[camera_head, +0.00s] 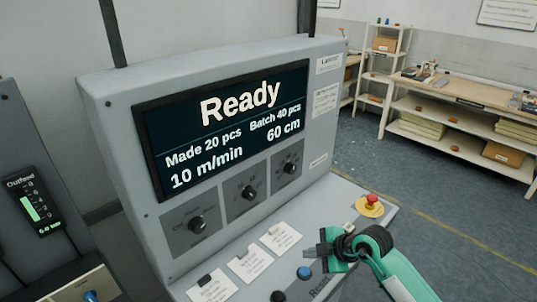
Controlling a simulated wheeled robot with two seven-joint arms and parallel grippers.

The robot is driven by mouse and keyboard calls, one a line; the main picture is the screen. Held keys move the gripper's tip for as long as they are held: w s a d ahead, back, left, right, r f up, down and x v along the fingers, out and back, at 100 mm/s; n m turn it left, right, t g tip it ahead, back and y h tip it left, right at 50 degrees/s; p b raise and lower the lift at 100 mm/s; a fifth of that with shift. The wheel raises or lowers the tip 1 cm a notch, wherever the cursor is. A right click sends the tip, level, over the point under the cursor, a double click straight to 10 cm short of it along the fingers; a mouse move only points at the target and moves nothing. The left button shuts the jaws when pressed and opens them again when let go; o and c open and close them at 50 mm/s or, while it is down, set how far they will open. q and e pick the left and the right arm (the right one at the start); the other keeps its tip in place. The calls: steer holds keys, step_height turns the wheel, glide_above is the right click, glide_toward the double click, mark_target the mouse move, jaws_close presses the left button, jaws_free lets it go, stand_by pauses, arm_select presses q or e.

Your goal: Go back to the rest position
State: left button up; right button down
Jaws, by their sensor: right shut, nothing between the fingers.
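My right gripper (313,251) is shut and empty. Its teal and black arm comes in from the lower right. It is over the sloped lower panel of the grey control console (210,85), near a blue button (304,272). I cannot tell whether its tips touch the panel. The console's dark screen (230,125) reads "Ready", "Made 20 pcs", "Batch 40 pcs", "10 m/min" and "60 cm". My left gripper is not in view.
Three black knobs, the middle one (249,192) among them, sit below the screen. A red mushroom button (372,201) is just beyond my right gripper. An outfeed panel (35,205) stands at left. A workbench (460,95) and shelf stand at the back right, with open floor before them.

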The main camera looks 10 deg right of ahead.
steer(key=s+a+r+t+y, duration=0.3)
steer(key=a+r+t+y, duration=0.1)
steer(key=a+r+y, duration=0.4)
steer(key=s+d+r+m+t+h, duration=0.1)
steer(key=d+r+m+t+h, duration=0.75)
steer(key=m+t, duration=0.25)
steer(key=s+d+f+m+g+h, duration=0.7)
steer(key=d+f+m+h, duration=0.25)
steer(key=f, duration=0.35)
steer(key=s+a+f+n+g+y, duration=0.2)
steer(key=s+f+g, duration=0.3)
steer(key=s, duration=0.4)
steer(key=s+a+f+n+g+y, duration=0.1)
steer(key=s+a+f+g, duration=0.1)
steer(key=s+f+g, duration=0.55)
step_height(320, 180, down, 29)
steer(key=s, duration=0.2)
steer(key=s+d+f, duration=0.3)
steer(key=s+f, duration=1.6)
steer(key=f, duration=0.1)
steer(key=shift+n, duration=0.45)
